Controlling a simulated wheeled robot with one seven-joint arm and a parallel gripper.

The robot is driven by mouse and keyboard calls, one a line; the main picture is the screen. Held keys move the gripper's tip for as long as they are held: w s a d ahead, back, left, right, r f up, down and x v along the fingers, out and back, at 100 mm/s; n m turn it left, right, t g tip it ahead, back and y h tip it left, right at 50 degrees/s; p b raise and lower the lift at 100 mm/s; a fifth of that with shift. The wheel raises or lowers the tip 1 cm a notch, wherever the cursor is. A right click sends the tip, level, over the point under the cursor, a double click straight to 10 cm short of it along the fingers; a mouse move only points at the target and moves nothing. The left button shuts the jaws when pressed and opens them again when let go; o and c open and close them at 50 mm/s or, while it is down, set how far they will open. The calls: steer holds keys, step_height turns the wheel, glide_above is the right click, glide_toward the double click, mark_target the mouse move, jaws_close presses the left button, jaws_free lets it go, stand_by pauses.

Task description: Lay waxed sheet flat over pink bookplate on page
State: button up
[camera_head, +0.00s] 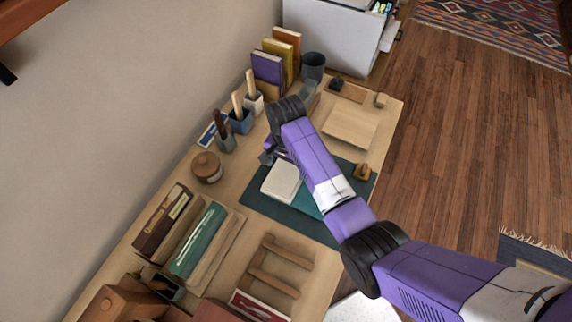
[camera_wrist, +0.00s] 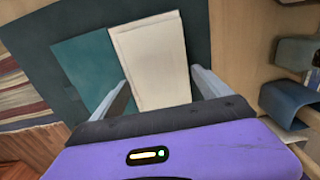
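An open book lies on a dark teal mat (camera_head: 318,222), with a cream page (camera_head: 283,178). In the wrist view the cream page (camera_wrist: 150,62) lies beside a teal cover (camera_wrist: 88,68). No pink bookplate shows on the visible part of the page. I cannot make out the waxed sheet for sure. My gripper (camera_head: 267,155) is at the far edge of the book, partly hidden by my arm. In the wrist view my gripper (camera_wrist: 160,78) has its two fingers wide apart with nothing seen held between them; the height above the page is unclear.
A pale flat board (camera_head: 350,127) lies right of my arm, with a small wooden block (camera_head: 363,172) near the mat's right edge. Tool cups (camera_head: 239,121), a round lidded jar (camera_head: 206,167) and upright books (camera_head: 267,67) line the wall side. A wooden rack (camera_head: 275,268) is nearer.

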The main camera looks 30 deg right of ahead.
mark_target(286, 172)
steer(key=shift+o, duration=0.7)
steer(key=shift+r, duration=0.5)
step_height(286, 172, up, 12)
steer(key=p, duration=0.1)
steer(key=shift+r, duration=0.15)
